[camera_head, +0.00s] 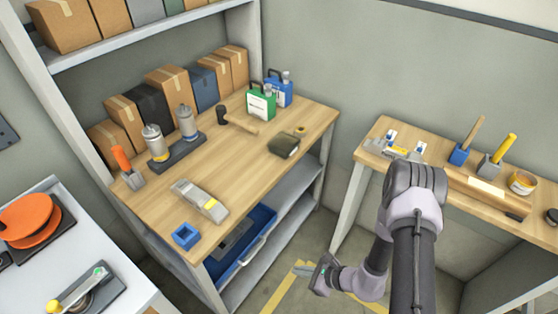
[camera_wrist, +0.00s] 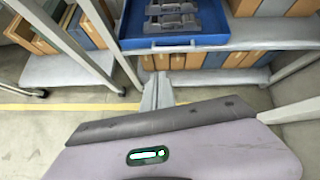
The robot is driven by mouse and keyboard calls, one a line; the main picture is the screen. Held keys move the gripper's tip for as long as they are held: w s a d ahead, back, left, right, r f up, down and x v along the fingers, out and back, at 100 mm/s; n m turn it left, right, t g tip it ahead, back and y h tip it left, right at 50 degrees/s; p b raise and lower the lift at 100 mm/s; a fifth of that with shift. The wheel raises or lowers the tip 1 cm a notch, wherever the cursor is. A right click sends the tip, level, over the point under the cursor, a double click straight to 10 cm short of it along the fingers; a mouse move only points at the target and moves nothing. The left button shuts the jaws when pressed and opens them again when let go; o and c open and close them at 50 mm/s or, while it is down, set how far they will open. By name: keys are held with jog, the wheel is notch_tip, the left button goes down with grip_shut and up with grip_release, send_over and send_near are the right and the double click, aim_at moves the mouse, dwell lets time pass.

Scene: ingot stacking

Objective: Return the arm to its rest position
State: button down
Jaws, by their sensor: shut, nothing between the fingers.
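My gripper (camera_head: 322,274) hangs low in the head view, over the floor between the two benches. It is shut and empty, apart from any object. My arm (camera_head: 415,215) is folded, with its lilac and dark links in front of the right bench. In the wrist view my gripper (camera_wrist: 158,90) points away from the camera toward the shelving, beyond a lilac link that fills the lower part of the picture.
The wooden bench (camera_head: 275,170) at left carries a silver block (camera_head: 200,200), bottles and a mallet. A blue drawer (camera_head: 262,222) sits below it; the wrist view shows a blue tray (camera_wrist: 215,41) with grey parts. The right bench (camera_head: 455,190) stands close behind my arm.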

jog(key=a+r+n+g, duration=0.2)
jog(key=r+n, duration=0.4)
jog(key=r, duration=0.9)
jog(key=a+r+n+g, duration=0.1)
jog(key=a+r+n, duration=0.3)
jog(key=r, duration=1.2)
jog(key=s+d+r+n+t+h, duration=0.1)
jog(key=s+d+r+n+h, duration=0.2)
jog(key=s+r, duration=0.4)
jog(key=s+d+r+n+t+h, duration=0.2)
jog(key=s+d+r+n+h, duration=0.1)
jog(key=s+d+r+n, duration=0.2)
notch_tip(320, 180, up, 4)
jog(key=shift+s+d+f+t+h, duration=0.3)
jog(key=shift+s+d, duration=0.35)
jog(key=shift+s, duration=0.5)
